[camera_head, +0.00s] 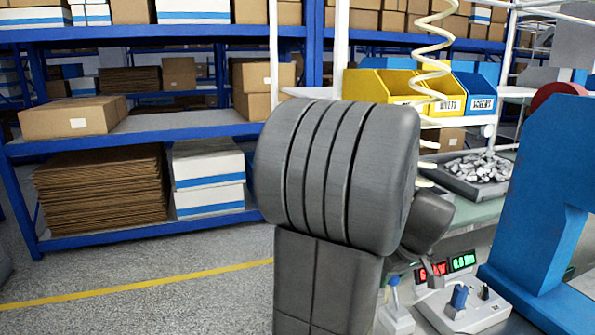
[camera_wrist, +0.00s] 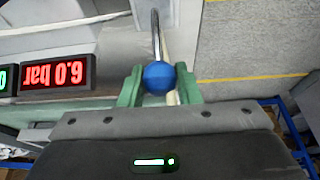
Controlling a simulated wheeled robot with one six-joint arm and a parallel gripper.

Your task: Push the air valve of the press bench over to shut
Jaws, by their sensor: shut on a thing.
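The air valve lever shows in the wrist view as a steel rod ending in a round blue knob (camera_wrist: 158,77). My gripper (camera_wrist: 159,88) has its two green fingers on either side of this knob, shut on it. The rod runs from the knob toward the top of the picture. In the head view my large grey arm links cover the middle, and my fingers cannot be made out. A short lever with a blue top (camera_head: 393,283) stands on a pale base there; I cannot tell whether it is the same one.
A red display (camera_wrist: 57,74) reads 6.0 bar, upside down in the wrist view. A grey control box (camera_head: 463,309) with a blue switch stands right of the lever. A blue press frame (camera_head: 545,180) rises at right. A metal-parts tray (camera_head: 470,187) and yellow bins (camera_head: 385,85) sit behind.

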